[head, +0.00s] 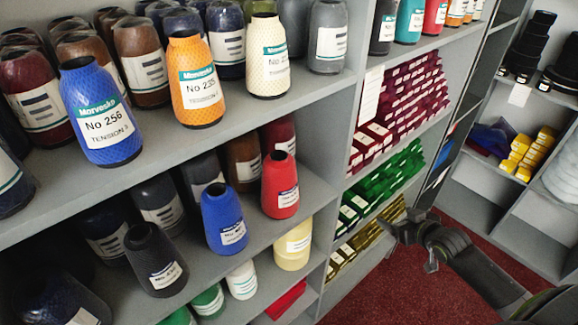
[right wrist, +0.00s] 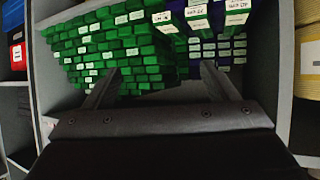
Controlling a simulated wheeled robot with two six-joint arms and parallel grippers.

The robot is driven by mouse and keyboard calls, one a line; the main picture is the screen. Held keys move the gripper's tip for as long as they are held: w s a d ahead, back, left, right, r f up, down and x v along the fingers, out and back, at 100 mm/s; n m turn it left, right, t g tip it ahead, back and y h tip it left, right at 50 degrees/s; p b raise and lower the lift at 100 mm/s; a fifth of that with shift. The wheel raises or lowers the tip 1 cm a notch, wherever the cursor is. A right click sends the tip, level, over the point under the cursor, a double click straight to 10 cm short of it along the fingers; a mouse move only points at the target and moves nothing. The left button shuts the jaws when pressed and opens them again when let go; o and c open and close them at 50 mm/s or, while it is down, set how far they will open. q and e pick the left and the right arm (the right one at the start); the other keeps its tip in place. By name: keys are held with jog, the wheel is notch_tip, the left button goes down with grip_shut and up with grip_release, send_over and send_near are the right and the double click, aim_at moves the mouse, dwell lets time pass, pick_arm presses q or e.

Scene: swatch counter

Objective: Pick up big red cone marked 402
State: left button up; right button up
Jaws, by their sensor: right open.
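A red cone (head: 280,187) with a white label stands upright on the middle shelf in the head view, right of a blue cone (head: 224,220). The number on its label is too small to read. My right gripper (head: 412,238) is well to the right of it and apart from it, in front of the stacked packs. In the right wrist view its two fingers (right wrist: 160,88) are spread with nothing between them, facing green packs (right wrist: 110,45). The red cone is not seen in the right wrist view. My left gripper is not in view.
A shelf divider (head: 330,150) stands between the red cone and the packs. The red carpet (head: 385,290) is open floor.

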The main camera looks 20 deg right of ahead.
jog(key=w+a+r+n+y+p, duration=0.1)
jog(key=a+r, duration=0.1)
jog(key=r, duration=0.3)
jog(key=a+r+t+y+p, duration=0.1)
jog(key=a+r, duration=0.1)
jog(key=r, duration=0.4)
jog(key=w+a+r+n+y+p, duration=0.1)
jog(key=a+r, duration=0.2)
jog(key=r, duration=0.2)
jog(key=s+a+r+n+g+y+p, duration=0.1)
jog(key=s+a+r+n+y+p, duration=0.3)
jog(key=a+r, duration=0.75)
jog(key=n+g+y, duration=0.1)
jog(key=y, duration=0.1)
send_near(292, 160)
jog(key=shift+b+x, duration=1.2)
jog(key=shift+x, duration=2.8)
jog(key=shift+p+x, duration=0.55)
jog(key=shift+x, duration=0.25)
jog(key=p+x, duration=0.1)
jog(key=x, duration=0.1)
jog(key=shift+w+a+f, duration=0.1)
jog(key=shift+a+f, duration=0.2)
jog(key=shift+w+a+f, duration=0.2)
jog(key=shift+w+f, duration=0.05)
jog(key=shift+w, duration=0.15)
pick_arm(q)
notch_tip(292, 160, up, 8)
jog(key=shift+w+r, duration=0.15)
